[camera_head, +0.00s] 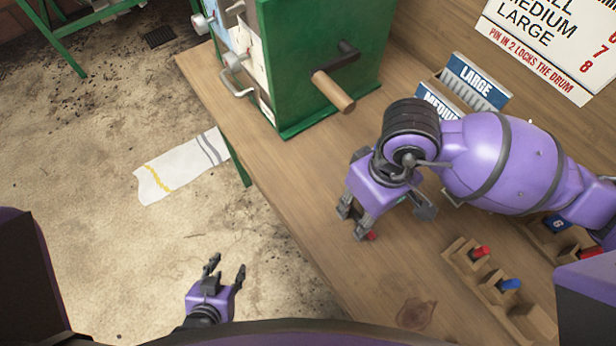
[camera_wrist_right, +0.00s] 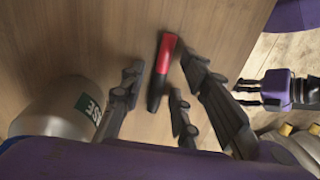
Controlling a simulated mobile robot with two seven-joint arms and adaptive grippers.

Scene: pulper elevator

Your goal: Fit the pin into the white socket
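A pin with a red end (camera_wrist_right: 165,52) and a dark end lies on the table or just above it, between the spread fingers of my right gripper (camera_wrist_right: 158,88); I cannot tell whether it touches them. In the head view only a bit of its red end (camera_head: 371,236) shows under my right gripper (camera_head: 357,219). My left gripper (camera_head: 226,272) is open and empty, over the floor beside the table; it also shows in the right wrist view (camera_wrist_right: 268,90). I cannot make out a white socket for certain; the green machine (camera_head: 320,50) has white panels on its left side.
The wooden table (camera_head: 300,190) is clear between the machine and my right arm. The machine's wooden-handled crank (camera_head: 333,90) sticks out over it. A wooden rack (camera_head: 535,320) holds a red pin (camera_head: 480,252) and a blue pin (camera_head: 510,284). LARGE and MEDIUM bins (camera_head: 477,80) stand behind.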

